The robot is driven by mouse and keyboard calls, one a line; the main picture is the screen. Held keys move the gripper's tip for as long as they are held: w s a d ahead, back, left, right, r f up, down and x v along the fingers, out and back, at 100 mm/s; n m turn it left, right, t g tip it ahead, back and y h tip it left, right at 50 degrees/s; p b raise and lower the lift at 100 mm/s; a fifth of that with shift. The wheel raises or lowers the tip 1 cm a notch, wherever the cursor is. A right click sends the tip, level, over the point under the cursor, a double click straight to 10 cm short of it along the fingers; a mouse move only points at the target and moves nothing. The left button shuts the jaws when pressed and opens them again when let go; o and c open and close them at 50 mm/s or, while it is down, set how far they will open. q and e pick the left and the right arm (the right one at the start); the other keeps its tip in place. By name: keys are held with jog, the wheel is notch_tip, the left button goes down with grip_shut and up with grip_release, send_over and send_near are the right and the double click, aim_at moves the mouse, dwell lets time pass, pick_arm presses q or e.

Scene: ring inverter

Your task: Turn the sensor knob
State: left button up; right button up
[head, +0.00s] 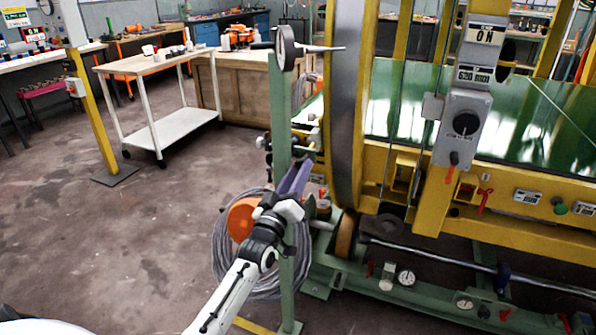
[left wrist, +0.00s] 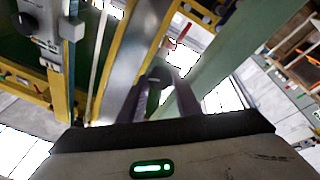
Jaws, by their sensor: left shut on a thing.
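My left gripper (head: 300,172) reaches up from the bottom, with its dark fingers beside the green post and in front of the large ring. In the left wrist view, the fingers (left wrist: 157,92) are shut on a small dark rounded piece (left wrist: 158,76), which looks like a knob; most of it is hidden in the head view. A grey control box (head: 462,128) with a black dial hangs on the yellow frame to the right, apart from the gripper. It also shows in the left wrist view (left wrist: 40,48). My right gripper is not in view.
A coiled grey hose (head: 225,262) and an orange disc (head: 241,219) are close to my left arm. The large ring (head: 345,110) stands just right. Free floor (head: 110,235) lies to the left.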

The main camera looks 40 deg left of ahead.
pick_arm(q)
jog(key=shift+m+p, duration=0.8)
jog(key=shift+m, duration=3.2)
jog(key=shift+f+m, duration=0.1)
jog(key=shift+m, duration=0.2)
jog(key=o, duration=0.8)
jog(key=shift+s, duration=0.1)
jog(key=v, duration=1)
